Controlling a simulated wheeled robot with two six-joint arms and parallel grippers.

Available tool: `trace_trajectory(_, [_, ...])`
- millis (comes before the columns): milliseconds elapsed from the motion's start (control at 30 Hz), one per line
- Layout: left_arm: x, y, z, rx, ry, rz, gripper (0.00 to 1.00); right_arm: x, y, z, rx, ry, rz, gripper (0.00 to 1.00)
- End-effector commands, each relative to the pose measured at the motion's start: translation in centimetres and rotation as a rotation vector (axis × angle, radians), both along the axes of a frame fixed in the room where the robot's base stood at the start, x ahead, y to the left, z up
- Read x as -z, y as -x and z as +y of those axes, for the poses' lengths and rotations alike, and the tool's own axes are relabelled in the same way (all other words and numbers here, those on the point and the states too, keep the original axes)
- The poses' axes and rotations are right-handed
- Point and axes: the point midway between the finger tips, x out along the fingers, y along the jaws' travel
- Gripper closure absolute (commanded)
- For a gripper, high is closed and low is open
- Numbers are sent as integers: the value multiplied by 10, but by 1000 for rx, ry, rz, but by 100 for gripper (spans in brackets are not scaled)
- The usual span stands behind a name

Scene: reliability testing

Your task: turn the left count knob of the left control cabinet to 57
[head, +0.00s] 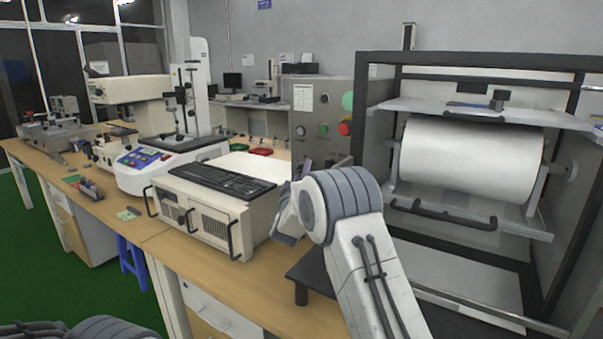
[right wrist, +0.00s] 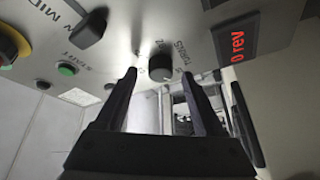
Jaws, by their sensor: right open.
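The grey control cabinet (head: 322,112) stands at the back of the bench, left of the roller machine. In the right wrist view its panel (right wrist: 125,50) fills the top. A round dark knob with a white edge (right wrist: 160,71) sits on it by lettering that seems to read TURNS. My right gripper (right wrist: 158,76) is open, its two fingers on either side of this knob; I cannot tell whether they touch it. In the head view my right arm hides the gripper's fingertips. My left gripper is not in view.
A dark lever-like knob (right wrist: 88,29), a green button (right wrist: 67,69) and a yellow-ringed button (right wrist: 14,44) are left of the fingers. A beige computer case (head: 205,210) with a keyboard (head: 222,180) stands left of my right arm. A black-framed roller machine (head: 468,160) stands right.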

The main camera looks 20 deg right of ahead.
Motion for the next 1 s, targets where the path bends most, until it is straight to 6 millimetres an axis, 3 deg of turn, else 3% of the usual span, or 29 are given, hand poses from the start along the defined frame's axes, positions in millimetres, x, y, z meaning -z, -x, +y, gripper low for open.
trace_trajectory(400, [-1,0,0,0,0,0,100,-2,-9,-5,-1,0,1,29])
trace_trajectory(467, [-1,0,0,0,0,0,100,-2,-9,-5,-1,0,1,48])
trace_trajectory(600, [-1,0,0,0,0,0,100,-2,-9,-5,-1,0,0,100])
trace_trajectory(1000, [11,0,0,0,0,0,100,2,-9,-4,-3,-36,-46,100])
